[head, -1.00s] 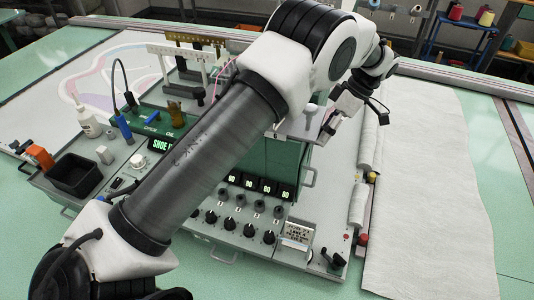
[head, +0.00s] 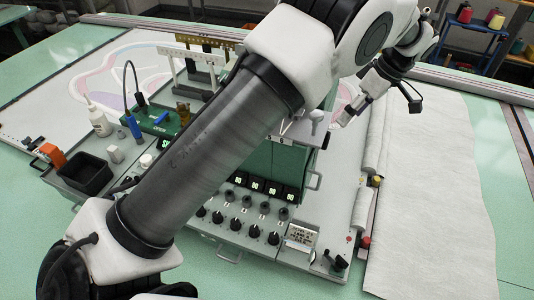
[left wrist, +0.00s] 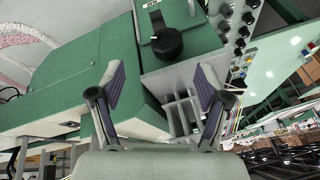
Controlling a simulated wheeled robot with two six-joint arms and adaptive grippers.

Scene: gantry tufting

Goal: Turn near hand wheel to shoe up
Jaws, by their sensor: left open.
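My left gripper (head: 347,114) is open and empty, beside the right end of the green machine housing (head: 285,165). In the left wrist view its two fingers (left wrist: 160,82) stand apart, with the green housing (left wrist: 75,85) beyond them. A black round knob (left wrist: 167,43) sits on a green block ahead of the fingers, and neither finger touches it. A pale upright post with a rounded top (head: 317,119) stands just left of the gripper in the head view. I cannot make out a hand wheel for certain. My arm hides much of the machine and most of the lit readout (head: 163,145).
A row of black knobs (head: 237,224) and lit displays (head: 257,184) runs along the front panel. A black bin (head: 85,174), an orange block (head: 51,154) and a white bottle (head: 98,119) stand at left. White cloth (head: 430,190) lies flat at right.

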